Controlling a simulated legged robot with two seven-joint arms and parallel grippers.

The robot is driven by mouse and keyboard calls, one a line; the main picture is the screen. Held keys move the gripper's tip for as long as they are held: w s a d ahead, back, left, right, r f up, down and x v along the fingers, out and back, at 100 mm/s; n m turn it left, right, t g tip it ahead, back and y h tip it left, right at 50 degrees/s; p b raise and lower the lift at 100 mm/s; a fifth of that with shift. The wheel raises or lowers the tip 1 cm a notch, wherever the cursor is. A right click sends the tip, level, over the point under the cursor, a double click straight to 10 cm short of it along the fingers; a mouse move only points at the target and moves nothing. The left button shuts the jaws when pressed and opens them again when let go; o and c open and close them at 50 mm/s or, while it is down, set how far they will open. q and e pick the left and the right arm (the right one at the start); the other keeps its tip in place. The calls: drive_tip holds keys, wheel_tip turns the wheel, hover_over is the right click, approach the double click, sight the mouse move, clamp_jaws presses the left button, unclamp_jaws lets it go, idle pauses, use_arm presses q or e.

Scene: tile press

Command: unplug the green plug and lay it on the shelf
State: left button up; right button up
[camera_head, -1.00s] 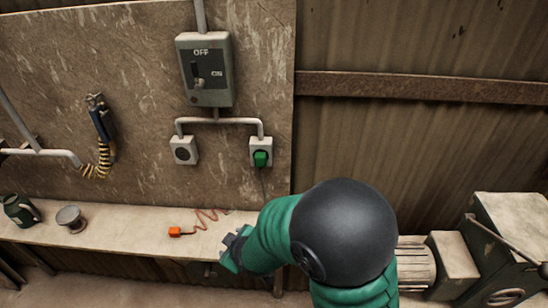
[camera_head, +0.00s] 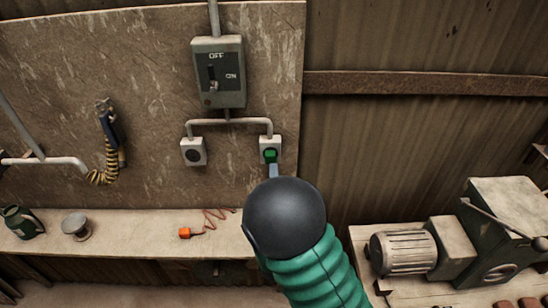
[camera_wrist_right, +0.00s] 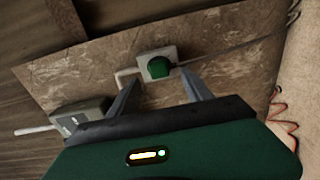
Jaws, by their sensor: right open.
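The green plug (camera_head: 270,154) sits in the right-hand wall socket (camera_head: 264,143), below the switch box. In the right wrist view the green plug (camera_wrist_right: 158,68) shows in its pale socket, ahead of and between my two fingers. My right gripper (camera_wrist_right: 161,88) is open and empty, its fingers apart on either side of the plug's line. In the head view my black wrist hides most of that gripper; a finger (camera_head: 273,170) shows just below the plug. The shelf (camera_head: 130,222) runs along the wall underneath. My left gripper is not in view.
An orange plug (camera_head: 185,232) with a coiled cord lies on the shelf. A green can (camera_head: 22,222) and a spool (camera_head: 76,226) stand at its left end. The switch box (camera_head: 219,72) and an empty socket (camera_head: 193,152) are nearby. A motor (camera_head: 404,252) stands at right.

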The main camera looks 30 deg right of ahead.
sight(269, 160)
drive_tip(key=w, duration=0.4)
drive_tip(key=shift+w+d+r, duration=0.15)
drive_tip(key=shift+d+r, duration=0.05)
drive_tip(key=w+d, duration=0.3)
drive_tip(key=d, duration=0.1)
drive_tip(key=shift+f, duration=0.3)
drive_tip(key=shift+s+r, duration=0.1)
drive_tip(key=shift+a+r, duration=0.1)
drive_tip(key=shift+a, duration=0.1)
drive_tip(key=shift+w+a, duration=0.2)
drive_tip(key=shift+a, duration=0.4)
drive_tip(key=shift+s+d, duration=0.15)
drive_tip(key=shift+d, duration=0.5)
drive_tip(key=shift+a, duration=0.3)
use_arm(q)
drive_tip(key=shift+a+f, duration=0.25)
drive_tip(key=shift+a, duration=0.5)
use_arm(e)
drive_tip(key=shift+a+r, duration=0.15)
drive_tip(key=shift+a, duration=0.05)
